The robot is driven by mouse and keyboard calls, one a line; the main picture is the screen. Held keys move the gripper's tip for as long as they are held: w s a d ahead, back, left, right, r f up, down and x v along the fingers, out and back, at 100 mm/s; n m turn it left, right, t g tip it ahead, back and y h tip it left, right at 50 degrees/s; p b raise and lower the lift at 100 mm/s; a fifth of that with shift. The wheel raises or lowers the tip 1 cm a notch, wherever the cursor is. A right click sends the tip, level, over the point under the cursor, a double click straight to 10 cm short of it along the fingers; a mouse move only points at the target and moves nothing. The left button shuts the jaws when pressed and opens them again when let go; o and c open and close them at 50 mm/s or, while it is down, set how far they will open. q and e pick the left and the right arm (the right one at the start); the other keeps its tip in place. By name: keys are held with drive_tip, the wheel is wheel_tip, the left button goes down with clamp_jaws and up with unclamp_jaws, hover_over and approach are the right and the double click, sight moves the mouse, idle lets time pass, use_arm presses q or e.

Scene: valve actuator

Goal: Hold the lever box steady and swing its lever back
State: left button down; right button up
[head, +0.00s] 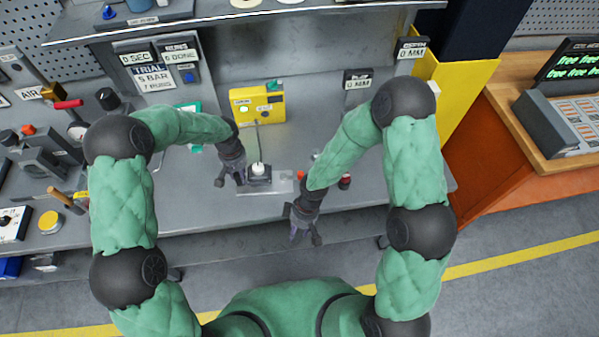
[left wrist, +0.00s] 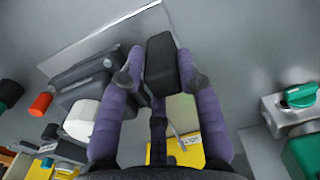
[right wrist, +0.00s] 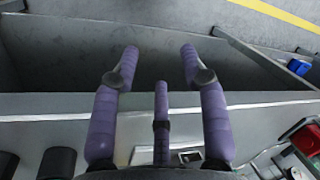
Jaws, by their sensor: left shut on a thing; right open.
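The lever box (head: 261,181) is a small dark grey box on a pale plate on the bench, with a white round part on top. In the left wrist view its grey body (left wrist: 95,82) shows beside a black block (left wrist: 163,64), which looks like part of it; the join is unclear. My left gripper (head: 238,182), at the box's left side, is shut on that black block, one finger on each side (left wrist: 163,75). I cannot clearly make out the lever. My right gripper (head: 303,238) is open and empty by the bench's front edge; it also shows in the right wrist view (right wrist: 160,62).
A yellow box (head: 245,103) stands behind the lever box, with a thin rod or cable between them. Small red and black parts (head: 345,181) sit right of the box, near my right forearm. Tools and fixtures crowd the bench's left. Open floor lies in front.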

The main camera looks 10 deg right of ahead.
sight(301, 173)
drive_tip(key=w+r, duration=0.2)
drive_tip(key=w, duration=0.2)
drive_tip(key=w+d+r+h, duration=0.1)
drive_tip(key=w+r, duration=0.2)
drive_tip(key=w+d+r+t+h, duration=0.1)
drive_tip(key=w+r, duration=0.1)
drive_tip(key=w, duration=0.2)
drive_tip(key=shift+w+r, duration=0.3)
drive_tip(key=shift+r, duration=0.05)
drive_tip(key=w+d+r+m, duration=0.2)
drive_tip(key=w+r+m, duration=0.1)
drive_tip(key=w+r, duration=0.4)
drive_tip(key=shift+t+h, duration=0.3)
wheel_tip(301, 173, down, 11)
drive_tip(key=shift+f, duration=0.1)
clamp_jaws()
